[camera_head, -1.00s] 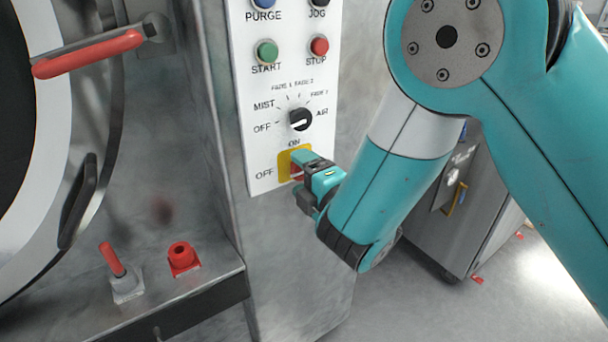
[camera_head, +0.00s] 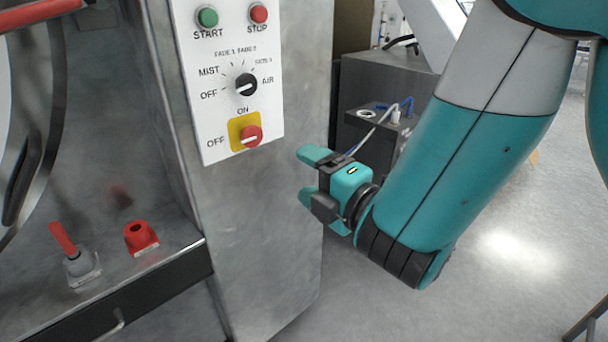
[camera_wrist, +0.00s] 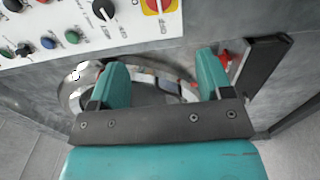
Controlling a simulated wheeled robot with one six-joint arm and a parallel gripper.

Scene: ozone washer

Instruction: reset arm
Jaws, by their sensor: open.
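My gripper (camera_head: 308,176) is open and empty in the head view, to the right of the washer's control panel and apart from it. Its two teal fingers point left toward the washer's metal front. In the wrist view my gripper (camera_wrist: 160,85) also shows open, with nothing between the fingers. The red rotary switch (camera_head: 251,136) on its yellow plate sits at the bottom of the white control panel (camera_head: 215,120). The switch also shows at the top of the wrist view (camera_wrist: 158,4). The black mode knob (camera_head: 246,84) is above it.
A red-handled valve (camera_head: 70,250) and a red fitting (camera_head: 140,237) stand on the washer's ledge at left. The round door (camera_head: 20,150) is at the left edge. A dark grey cabinet (camera_head: 385,85) stands behind my arm. Clear floor lies at the lower right.

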